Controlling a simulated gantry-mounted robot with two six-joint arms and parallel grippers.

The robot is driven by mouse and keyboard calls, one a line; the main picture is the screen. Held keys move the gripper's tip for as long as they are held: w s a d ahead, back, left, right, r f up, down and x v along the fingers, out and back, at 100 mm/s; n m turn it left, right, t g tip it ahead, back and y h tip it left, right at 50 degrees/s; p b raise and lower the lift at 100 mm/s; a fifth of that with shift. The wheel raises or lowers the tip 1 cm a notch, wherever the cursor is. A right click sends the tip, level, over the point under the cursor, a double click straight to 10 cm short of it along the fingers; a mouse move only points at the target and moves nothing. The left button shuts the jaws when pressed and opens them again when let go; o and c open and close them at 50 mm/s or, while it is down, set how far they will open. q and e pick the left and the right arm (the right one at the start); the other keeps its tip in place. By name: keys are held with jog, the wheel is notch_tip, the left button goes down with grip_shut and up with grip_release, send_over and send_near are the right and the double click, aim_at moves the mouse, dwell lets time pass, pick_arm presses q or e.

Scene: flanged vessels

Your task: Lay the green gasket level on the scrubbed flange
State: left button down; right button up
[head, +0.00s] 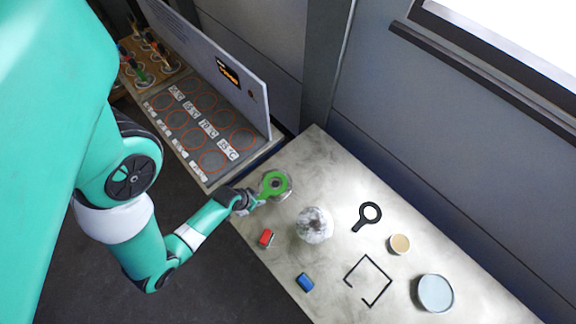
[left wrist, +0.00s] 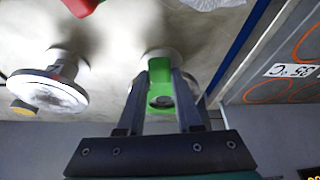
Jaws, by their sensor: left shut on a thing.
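The green gasket (head: 274,184) is a flat ring with a tab, over a round grey metal flange (head: 287,192) at the table's left end. My left gripper (head: 250,201) is shut on the tab, at the flange's near left side. In the left wrist view the gasket (left wrist: 160,78) sits between the two fingers (left wrist: 166,100), with part of a pale round flange showing behind it. I cannot tell whether the gasket touches the flange or is level. My right gripper is not in view.
A mottled white round object (head: 314,225), red block (head: 266,238) and blue block (head: 305,282) stand nearby. A black ring-ended tool (head: 368,215), tan disc (head: 399,243), black square outline (head: 368,280) and pale blue round vessel (head: 435,292) lie rightward. An upright grey panel (head: 215,60) stands behind left.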

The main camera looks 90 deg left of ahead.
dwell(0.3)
pick_arm(q)
jog(key=c, duration=0.5)
grip_release()
jog(key=p+v, duration=0.2)
jog(key=v, duration=0.5)
jog(key=shift+r, duration=0.25)
